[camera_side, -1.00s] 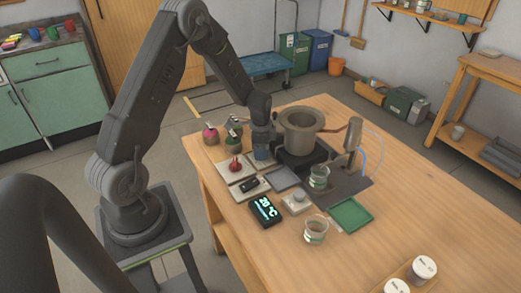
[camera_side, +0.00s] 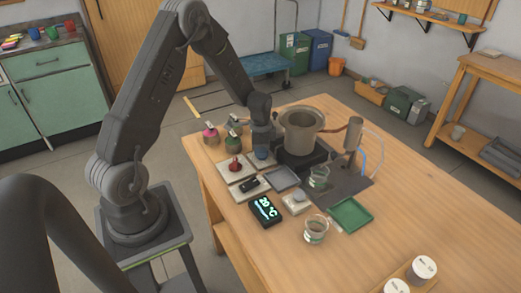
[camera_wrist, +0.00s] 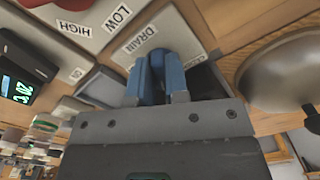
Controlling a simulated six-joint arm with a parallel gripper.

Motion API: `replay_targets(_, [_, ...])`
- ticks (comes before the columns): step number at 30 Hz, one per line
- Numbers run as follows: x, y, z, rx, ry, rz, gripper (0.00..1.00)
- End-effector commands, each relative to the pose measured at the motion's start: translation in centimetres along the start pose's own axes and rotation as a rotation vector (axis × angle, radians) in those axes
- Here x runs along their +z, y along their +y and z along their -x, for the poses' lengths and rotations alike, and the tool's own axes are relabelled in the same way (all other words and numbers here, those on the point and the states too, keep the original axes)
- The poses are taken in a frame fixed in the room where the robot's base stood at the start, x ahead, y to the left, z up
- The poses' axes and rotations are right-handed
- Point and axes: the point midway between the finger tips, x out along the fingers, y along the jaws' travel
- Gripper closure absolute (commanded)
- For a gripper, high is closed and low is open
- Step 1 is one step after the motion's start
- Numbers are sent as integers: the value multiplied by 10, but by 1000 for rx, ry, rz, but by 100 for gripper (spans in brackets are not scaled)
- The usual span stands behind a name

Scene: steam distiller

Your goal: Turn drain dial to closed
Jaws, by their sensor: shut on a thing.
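The drain dial is a blue knob (camera_wrist: 157,62) on a pale plate marked DRAIN (camera_wrist: 140,38) in the wrist view. A further label beside the knob is partly covered by my fingers. My gripper (camera_wrist: 162,82) points at the plate with its two blue fingers shut on the knob, one on each side. In the side view my gripper (camera_side: 262,148) is over the blue dial (camera_side: 262,160), left of the metal pot (camera_side: 301,130). The knob's exact pointing direction is hidden.
A red knob (camera_side: 235,167) on another plate is close on the left. A black switch (camera_side: 249,186), a 20 °C display (camera_side: 265,210) and a grey tray (camera_side: 282,178) lie nearer. Glass beakers (camera_side: 316,229) and a green tray (camera_side: 350,215) are to the right. The table's right side is mostly clear.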

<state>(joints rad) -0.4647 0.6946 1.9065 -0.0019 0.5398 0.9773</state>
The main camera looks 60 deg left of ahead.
Motion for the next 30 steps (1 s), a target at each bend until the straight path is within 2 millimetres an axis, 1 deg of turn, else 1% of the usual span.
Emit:
replay_targets(5, [0, 0, 0, -1, 0, 60, 100])
replay_targets(11, [0, 1, 0, -1, -1, 196, 100])
replay_targets(30, [-2, 4, 0, -1, 0, 799, 100])
